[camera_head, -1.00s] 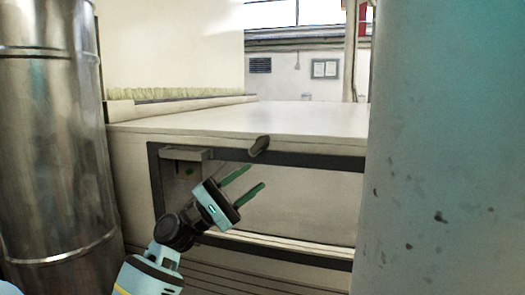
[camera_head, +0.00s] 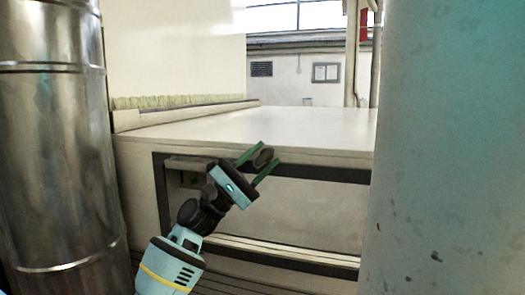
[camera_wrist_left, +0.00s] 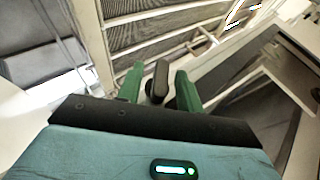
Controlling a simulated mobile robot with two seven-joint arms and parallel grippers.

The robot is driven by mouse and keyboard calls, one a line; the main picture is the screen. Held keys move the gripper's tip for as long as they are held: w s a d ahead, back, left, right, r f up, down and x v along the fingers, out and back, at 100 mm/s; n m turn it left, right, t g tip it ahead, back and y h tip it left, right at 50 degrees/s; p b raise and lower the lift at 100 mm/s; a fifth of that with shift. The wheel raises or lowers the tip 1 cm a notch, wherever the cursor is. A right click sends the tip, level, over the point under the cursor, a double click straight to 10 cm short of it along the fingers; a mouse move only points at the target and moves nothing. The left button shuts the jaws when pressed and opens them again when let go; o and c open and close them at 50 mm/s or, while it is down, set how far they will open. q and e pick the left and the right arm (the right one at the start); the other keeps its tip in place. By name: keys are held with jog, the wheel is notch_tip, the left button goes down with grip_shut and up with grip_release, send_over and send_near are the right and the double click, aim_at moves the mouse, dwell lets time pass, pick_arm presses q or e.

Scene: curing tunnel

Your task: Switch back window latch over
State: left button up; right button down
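The window latch (camera_head: 263,157) is a small dark rounded handle at the top edge of the dark-framed window (camera_head: 310,210) in the front of the pale tunnel housing. My left gripper (camera_head: 268,155) reaches up to it from the lower left, with one green finger on each side of the latch. In the left wrist view the latch (camera_wrist_left: 158,82) stands between the two green fingers (camera_wrist_left: 160,85), with a narrow gap on each side. The gripper is open; contact with the latch cannot be made out. My right gripper is not in view.
A shiny metal duct (camera_head: 55,140) stands at the left. A large blue-green column (camera_head: 450,150) blocks the right side. The housing's flat top (camera_head: 270,125) is clear.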

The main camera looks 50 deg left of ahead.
pick_arm(q)
jog(key=shift+w+d+r, duration=0.25)
jog(key=shift+w+r, duration=0.1)
jog(key=shift+w, duration=0.05)
grip_shut()
